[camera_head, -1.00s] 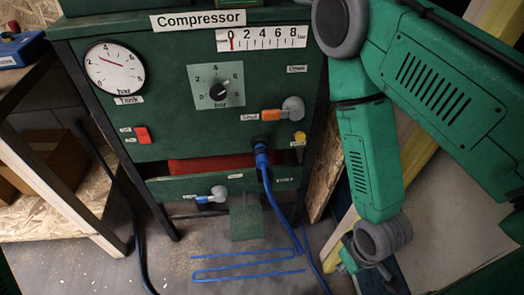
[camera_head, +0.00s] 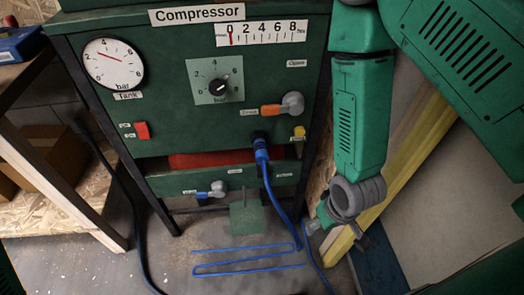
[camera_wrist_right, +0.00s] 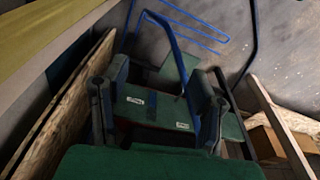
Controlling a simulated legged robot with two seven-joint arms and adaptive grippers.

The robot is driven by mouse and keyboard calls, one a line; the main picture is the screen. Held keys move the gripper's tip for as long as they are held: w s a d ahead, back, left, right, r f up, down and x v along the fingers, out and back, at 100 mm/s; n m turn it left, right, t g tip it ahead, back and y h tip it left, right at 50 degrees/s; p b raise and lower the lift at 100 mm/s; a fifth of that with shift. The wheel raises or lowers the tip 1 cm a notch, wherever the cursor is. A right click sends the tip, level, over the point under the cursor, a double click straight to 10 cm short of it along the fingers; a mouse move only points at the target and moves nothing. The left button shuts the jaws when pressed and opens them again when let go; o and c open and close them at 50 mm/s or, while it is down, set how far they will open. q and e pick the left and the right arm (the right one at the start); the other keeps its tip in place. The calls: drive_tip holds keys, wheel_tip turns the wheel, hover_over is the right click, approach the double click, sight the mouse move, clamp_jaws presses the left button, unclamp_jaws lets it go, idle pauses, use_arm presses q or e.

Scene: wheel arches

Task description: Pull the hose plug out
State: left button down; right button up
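The blue hose plug (camera_head: 261,153) sits in the dark socket on the lower right of the green compressor (camera_head: 160,75). The blue hose (camera_head: 281,205) hangs down from it and runs to the floor; it also shows in the right wrist view (camera_wrist_right: 182,62). My right gripper (camera_head: 312,227) is right of the hose and lower than the plug, apart from both. In the right wrist view its two dark fingers (camera_wrist_right: 160,85) stand apart, with nothing clearly held between them. My left gripper is not in view.
An orange-handled valve (camera_head: 275,110) and a yellow part (camera_head: 299,132) are near the socket. A blue-handled valve (camera_head: 212,195) is lower left. A yellow wooden beam (camera_head: 405,155) stands behind my right arm. A wooden shelf (camera_head: 60,205) is at left.

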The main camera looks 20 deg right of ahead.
drive_tip(key=w+a+r+m+t, duration=0.1)
drive_tip(key=w+a+r+t, duration=0.15)
drive_tip(key=w+r, duration=0.75)
drive_tip(key=m, duration=0.2)
approach(263, 152)
drive_tip(key=shift+y, duration=0.4)
drive_tip(key=b+x, duration=0.1)
drive_tip(key=x, duration=0.3)
drive_tip(key=b+x, duration=0.1)
drive_tip(key=x, duration=0.2)
drive_tip(key=b+x, duration=0.2)
drive_tip(key=x, duration=0.2)
drive_tip(key=shift+w+d+f, duration=0.1)
drive_tip(key=shift+d+f, duration=0.2)
drive_tip(key=shift+d, duration=0.05)
